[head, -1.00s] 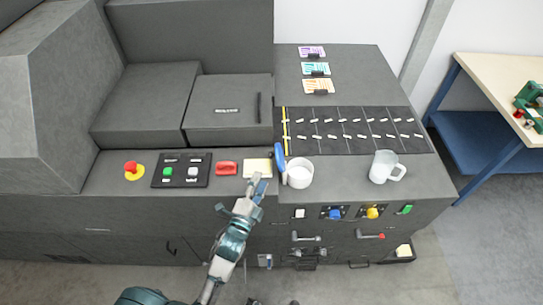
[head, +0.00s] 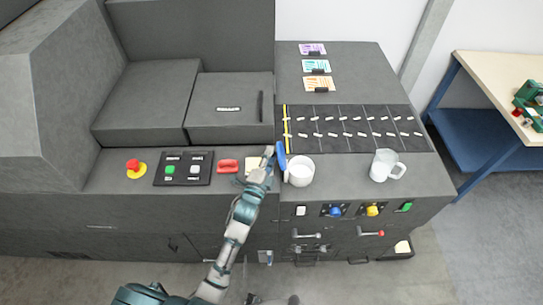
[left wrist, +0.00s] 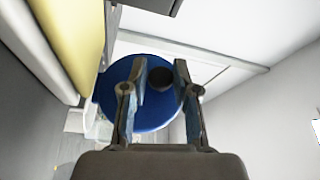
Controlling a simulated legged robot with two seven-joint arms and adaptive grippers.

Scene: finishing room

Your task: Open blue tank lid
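The blue lid (head: 281,155) stands on edge, nearly upright, at the left rim of a round white tank (head: 301,175), whose top is uncovered. In the left wrist view the lid is a blue disc (left wrist: 150,113) with a dark round knob (left wrist: 160,77). My left gripper (head: 268,157) is just left of the lid. In the left wrist view its fingers (left wrist: 160,70) are apart, one on each side of the knob, with a gap showing. Whether they touch the lid I cannot tell. My right gripper is not in view.
A red handle (head: 229,166), a black button panel (head: 183,169) and a red stop button (head: 134,167) lie to the left. A clear mug (head: 383,166) stands to the right. A dark partitioned mat (head: 350,130) lies behind. Knobs and handles line the cabinet front.

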